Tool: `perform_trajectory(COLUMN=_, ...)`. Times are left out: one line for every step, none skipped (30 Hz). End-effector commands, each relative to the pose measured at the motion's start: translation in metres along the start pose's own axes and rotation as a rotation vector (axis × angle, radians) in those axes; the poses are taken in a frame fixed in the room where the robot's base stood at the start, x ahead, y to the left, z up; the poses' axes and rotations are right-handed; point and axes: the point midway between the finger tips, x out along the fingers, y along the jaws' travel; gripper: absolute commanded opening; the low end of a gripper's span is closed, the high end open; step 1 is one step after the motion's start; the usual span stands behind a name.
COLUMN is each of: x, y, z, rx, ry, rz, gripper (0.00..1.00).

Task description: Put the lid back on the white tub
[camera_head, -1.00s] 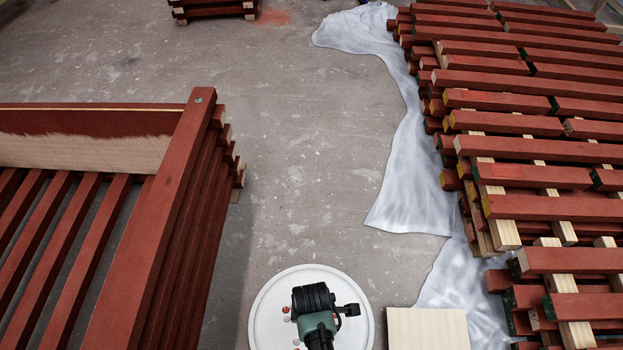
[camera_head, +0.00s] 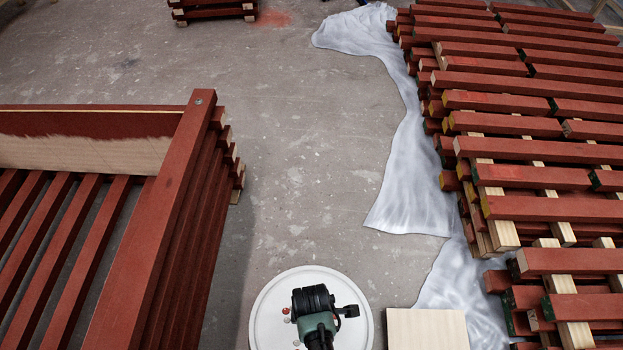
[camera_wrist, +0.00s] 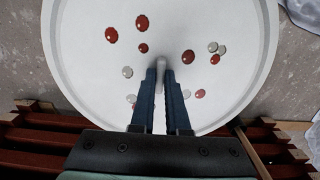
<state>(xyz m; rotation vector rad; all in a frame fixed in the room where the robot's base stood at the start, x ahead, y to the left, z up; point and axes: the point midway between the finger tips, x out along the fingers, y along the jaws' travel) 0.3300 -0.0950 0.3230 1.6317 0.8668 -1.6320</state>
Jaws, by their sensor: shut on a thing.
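The white round lid (camera_head: 268,318) lies flat at the bottom centre of the head view, below my arm's end. In the wrist view the lid (camera_wrist: 85,75) fills most of the upper picture, with a raised rim and several red and grey paint drops. My gripper (camera_wrist: 162,72) is shut on the small pale knob in the middle of the lid. In the head view my wrist covers the knob and the fingertips. The white tub cannot be made out apart from the lid; if it is underneath, the lid hides it.
A pale wooden board (camera_head: 428,329) lies just right of the lid. Stacks of red battens stand at left (camera_head: 165,215) and right (camera_head: 540,150). A whitish sheet (camera_head: 405,200) runs along the right stack. The concrete floor (camera_head: 300,150) between is clear.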

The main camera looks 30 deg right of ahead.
Motion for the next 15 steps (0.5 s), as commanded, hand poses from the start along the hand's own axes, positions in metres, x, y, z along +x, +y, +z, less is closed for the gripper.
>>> perform_trajectory(x=-0.0011, y=0.0005, z=-0.0003, rx=0.0, ry=0.0, rz=0.001, gripper=0.0)
perform_trajectory(x=-0.0009, y=0.0005, z=-0.0004, rx=0.0, ry=0.0, rz=0.001, gripper=0.0)
perform_trajectory(x=-0.0006, y=0.0005, z=-0.0004, rx=0.0, ry=0.0, rz=0.001, gripper=0.0)
perform_trajectory(x=-0.0004, y=0.0005, z=-0.0004, rx=0.0, ry=0.0, rz=0.001, gripper=0.0)
perform_trajectory(x=-0.0003, y=0.0005, z=-0.0004, rx=0.0, ry=0.0, rz=0.001, gripper=0.0)
perform_trajectory(x=-0.0001, y=0.0005, z=-0.0003, rx=0.0, ry=0.0, rz=0.001, gripper=0.0)
perform_trajectory(x=-0.0001, y=0.0005, z=-0.0003, rx=0.0, ry=0.0, rz=0.001, gripper=0.0)
perform_trajectory(x=-0.0001, y=0.0006, z=-0.0003, rx=0.0, ry=0.0, rz=0.001, gripper=0.0)
perform_trajectory(x=-0.0001, y=0.0005, z=-0.0003, rx=0.0, ry=0.0, rz=0.001, gripper=0.0)
perform_trajectory(x=-0.0001, y=0.0005, z=-0.0003, rx=0.0, ry=0.0, rz=0.001, gripper=0.0)
perform_trajectory(x=-0.0001, y=0.0005, z=-0.0003, rx=0.0, ry=0.0, rz=0.001, gripper=0.0)
perform_trajectory(x=-0.0001, y=0.0005, z=-0.0002, rx=0.0, ry=0.0, rz=0.001, gripper=0.0)
perform_trajectory(x=-0.0001, y=0.0006, z=-0.0002, rx=0.0, ry=0.0, rz=0.001, gripper=0.0)
perform_trajectory(x=-0.0001, y=0.0005, z=-0.0002, rx=0.0, ry=0.0, rz=0.001, gripper=0.15)
perform_trajectory(x=-0.0001, y=0.0005, z=-0.0002, rx=0.0, ry=0.0, rz=0.001, gripper=0.22)
